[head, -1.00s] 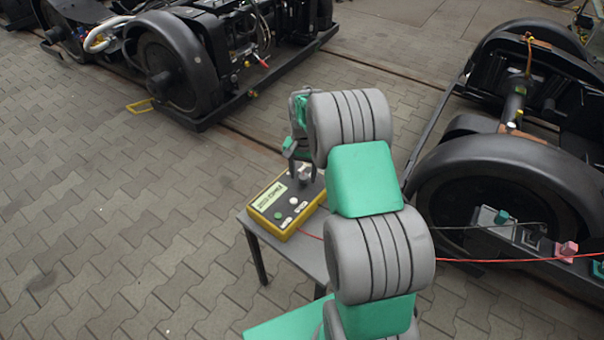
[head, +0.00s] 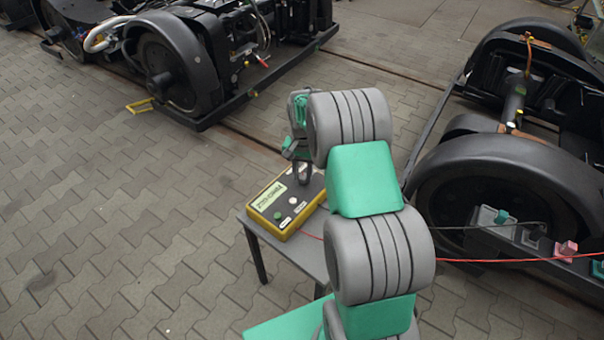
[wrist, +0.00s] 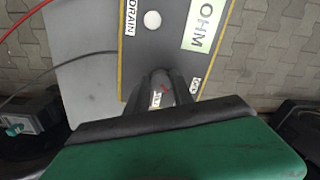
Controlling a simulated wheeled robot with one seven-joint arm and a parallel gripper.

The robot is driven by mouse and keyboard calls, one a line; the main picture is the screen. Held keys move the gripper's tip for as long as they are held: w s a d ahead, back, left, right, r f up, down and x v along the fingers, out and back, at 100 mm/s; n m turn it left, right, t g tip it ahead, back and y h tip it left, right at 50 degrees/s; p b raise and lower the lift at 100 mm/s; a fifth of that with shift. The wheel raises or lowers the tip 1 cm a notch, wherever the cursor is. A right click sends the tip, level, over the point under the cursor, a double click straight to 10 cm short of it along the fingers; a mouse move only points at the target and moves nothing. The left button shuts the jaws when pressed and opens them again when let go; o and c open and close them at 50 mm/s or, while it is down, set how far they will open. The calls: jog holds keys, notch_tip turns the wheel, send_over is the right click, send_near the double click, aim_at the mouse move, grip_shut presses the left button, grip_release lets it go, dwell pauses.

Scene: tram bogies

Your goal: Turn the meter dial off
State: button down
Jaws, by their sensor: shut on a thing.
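The meter (head: 262,222) is a yellow-sided box with a dark top, lying on a small grey table. In the wrist view, the meter's top (wrist: 172,48) shows "OHM" on the display and a "DRAIN" label by the white button. My gripper (head: 303,180) reaches down to the meter's far right end. It is shut on the grey dial (wrist: 164,88), which shows between the fingers with a red mark. The fingers hide most of the dial, so its setting is unclear.
The grey table (head: 315,256) has some bare top in front of my arm. Red (head: 480,260) and black leads run right from the meter toward clamps at the right bogie (head: 495,180). Another bogie (head: 180,60) stands at the back left. The paving at left is clear.

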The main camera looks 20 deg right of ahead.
aim_at(304, 176)
jog(key=shift+d, duration=0.15)
jog(key=n, duration=0.4)
jog(key=shift+d, duration=0.1)
jog(key=shift+n, duration=2.4)
jog(key=c, duration=1.1)
grip_release()
notch_tip(304, 176, up, 8)
jog(key=shift+f, duration=0.1)
